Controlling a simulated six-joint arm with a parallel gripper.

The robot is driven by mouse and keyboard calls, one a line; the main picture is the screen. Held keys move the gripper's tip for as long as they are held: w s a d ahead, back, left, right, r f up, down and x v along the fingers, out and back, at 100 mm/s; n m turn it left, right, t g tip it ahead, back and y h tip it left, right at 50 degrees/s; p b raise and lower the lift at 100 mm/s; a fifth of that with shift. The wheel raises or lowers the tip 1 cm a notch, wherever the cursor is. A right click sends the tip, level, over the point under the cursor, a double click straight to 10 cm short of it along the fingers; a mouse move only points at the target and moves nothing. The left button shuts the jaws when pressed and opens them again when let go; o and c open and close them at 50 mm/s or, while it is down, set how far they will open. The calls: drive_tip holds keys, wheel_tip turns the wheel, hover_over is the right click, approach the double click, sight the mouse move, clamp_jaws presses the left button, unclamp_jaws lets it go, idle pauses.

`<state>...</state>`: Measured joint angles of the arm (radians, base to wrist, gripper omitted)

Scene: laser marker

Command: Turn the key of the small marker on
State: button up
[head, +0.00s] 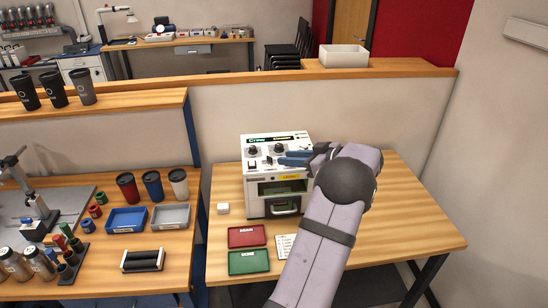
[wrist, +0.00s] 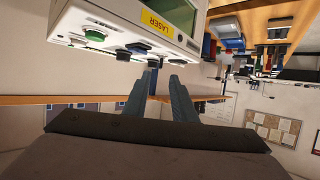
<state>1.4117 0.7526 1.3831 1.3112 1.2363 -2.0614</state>
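The small marker (head: 258,187) is a white box on the right-hand table, with dark knobs on its sloped top panel and a window and handle at its front. In the wrist view its panel (wrist: 105,22) appears upside down, with a yellow LASER label and a green button (wrist: 94,35). My gripper (head: 284,158) reaches in from the right, its blue-grey fingers over the right part of the panel. In the wrist view the fingers (wrist: 160,78) are apart, with a small dark part near the tips. I cannot tell which control is the key, or whether the fingers touch it.
A red tray (head: 247,236) and a green tray (head: 248,262) lie in front of the marker, beside a paper card (head: 285,245). A small white block (head: 223,209) is left of it. A low partition stands behind. The table's right side is clear.

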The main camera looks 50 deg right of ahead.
sight(274, 166)
drive_tip(key=p+x, duration=0.3)
drive_tip(key=x, duration=0.3)
drive_tip(key=shift+w+f, duration=0.25)
drive_tip(key=shift+w, duration=0.15)
clamp_jaws()
